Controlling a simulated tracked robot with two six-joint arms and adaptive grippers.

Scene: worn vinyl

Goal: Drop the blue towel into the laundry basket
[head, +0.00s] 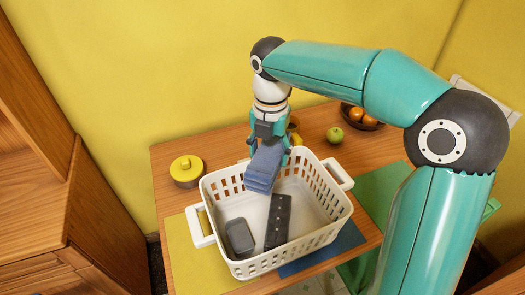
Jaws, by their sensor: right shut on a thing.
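The blue towel (262,172) is a folded blue-grey bundle. My right gripper (268,142) is shut on it and holds it over the back part of the laundry basket, its lower end at about the rim in the picture. The laundry basket (336,212) is white with slotted walls and side handles, and stands on the wooden table. Inside it lie a dark rounded object (239,238) and a long black object with small marks (278,222). The towel partly hides the basket's back wall. My left gripper is not in view.
On the table (172,207) a yellow-lidded round container (186,170) stands left of the basket. A green apple (335,135) and a bowl of orange fruit (360,117) are behind right. Yellow, blue and green mats lie around the basket. A wooden cabinet (50,200) stands at left.

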